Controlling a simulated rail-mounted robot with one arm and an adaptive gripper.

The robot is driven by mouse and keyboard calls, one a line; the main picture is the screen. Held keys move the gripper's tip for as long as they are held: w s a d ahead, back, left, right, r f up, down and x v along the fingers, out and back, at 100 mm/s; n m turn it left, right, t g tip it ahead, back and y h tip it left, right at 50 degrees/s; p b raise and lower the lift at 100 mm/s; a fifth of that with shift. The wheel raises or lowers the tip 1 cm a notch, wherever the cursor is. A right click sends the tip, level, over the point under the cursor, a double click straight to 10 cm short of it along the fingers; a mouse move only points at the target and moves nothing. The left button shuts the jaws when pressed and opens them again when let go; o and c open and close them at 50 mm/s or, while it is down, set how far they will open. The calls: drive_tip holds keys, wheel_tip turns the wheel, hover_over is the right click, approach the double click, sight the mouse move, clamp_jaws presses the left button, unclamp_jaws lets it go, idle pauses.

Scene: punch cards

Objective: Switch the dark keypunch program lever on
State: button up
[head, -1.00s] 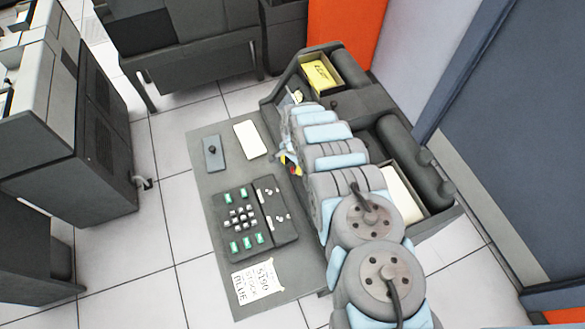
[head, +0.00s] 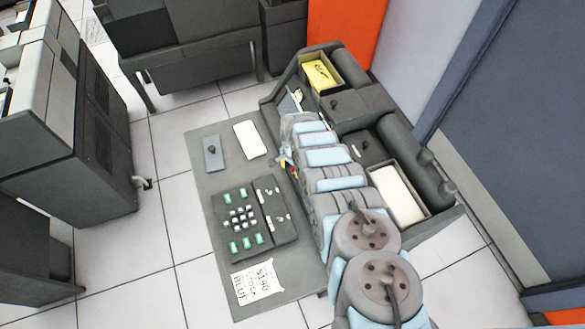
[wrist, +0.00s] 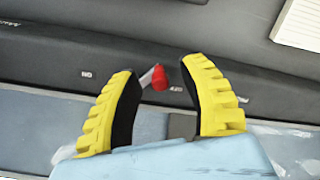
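The dark keypunch (head: 345,105) stands at the middle right of the head view with its flat desk in front. A small lever with a red knob (wrist: 160,78) and a pale metal stalk sticks out of its dark front panel (wrist: 45,55) in the wrist view. My gripper (wrist: 158,74) is open, with one yellow finger on each side of the knob. Gaps show on both sides, so the fingers do not grip it. The lever leans right in this view. In the head view my gripper (head: 287,162) is small and partly hidden by my arm.
A yellow card stack (head: 322,74) and a pale stack (head: 399,194) sit in the machine's top. Small pale labels (wrist: 86,73) flank the lever.

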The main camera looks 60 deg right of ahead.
sight(297, 185)
clamp_jaws()
drive_tip(key=shift+a+n, duration=0.1)
drive_tip(key=shift+n, duration=0.2)
drive_tip(key=shift+s+a+r+n+p, duration=0.15)
drive_tip(key=shift+a+n+p, duration=0.2)
drive_tip(key=shift+n+p, duration=0.55)
drive_tip(key=n, duration=0.1)
drive_tip(key=a+n+p, duration=0.1)
drive_tip(key=n, duration=0.1)
drive_tip(key=s+n+p, duration=0.1)
drive_tip(key=shift+a, duration=0.25)
drive_tip(key=n, duration=0.1)
drive_tip(key=n+p, duration=0.1)
drive_tip(key=n, duration=0.1)
drive_tip(key=shift+s+a, duration=0.25)
drive_tip(key=shift+s, duration=0.1)
drive_tip(key=shift+s+a+n+y+p, duration=0.15)
drive_tip(key=shift+s+n+p, duration=0.1)
drive_tip(key=shift+n, duration=0.25)
drive_tip(key=shift+s+n+y+p, duration=0.15)
drive_tip(key=shift+n+p, duration=0.1)
drive_tip(key=shift+n, duration=0.25)
drive_tip(key=shift+s+a+f+n+p, duration=0.1)
drive_tip(key=shift+s+n+p, duration=0.15)
drive_tip(key=shift+n, duration=0.45)
drive_tip(key=shift+s+a+f+n+p, duration=0.1)
drive_tip(key=shift+s+n, duration=0.1)
drive_tip(key=shift+n, duration=0.5)
